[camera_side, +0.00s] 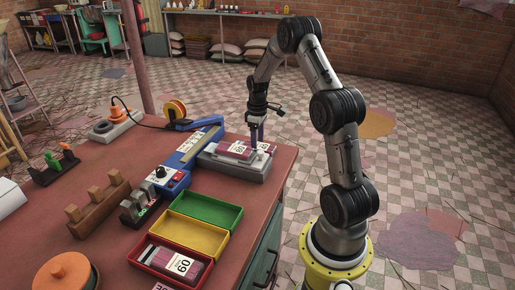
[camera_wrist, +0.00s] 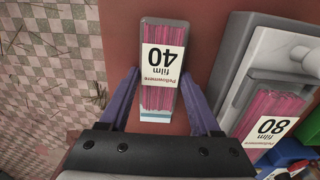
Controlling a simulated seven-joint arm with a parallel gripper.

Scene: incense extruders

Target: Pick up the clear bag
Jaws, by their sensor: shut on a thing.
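A clear bag (camera_wrist: 161,65) of pink sticks, with a white label reading 40, lies between the two purple fingers of my gripper (camera_wrist: 160,80) in the wrist view. The fingers are shut on its long sides. In the side view my gripper (camera_side: 256,147) points down at the far right end of the grey scale-like device (camera_side: 232,170). A second clear bag, labelled 80, lies on that device (camera_side: 236,150) and shows at the right in the wrist view (camera_wrist: 270,110). A third, labelled 60 (camera_side: 176,265), lies in the red tray. Whether the 40 bag is lifted is unclear.
Empty yellow (camera_side: 190,238) and green (camera_side: 206,210) trays stand beside the red tray (camera_side: 140,262). A blue sealer (camera_side: 180,160) lies left of the grey device. Wooden stand (camera_side: 100,207) and orange-lidded jar (camera_side: 65,272) are at the left of the red table (camera_side: 95,165).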

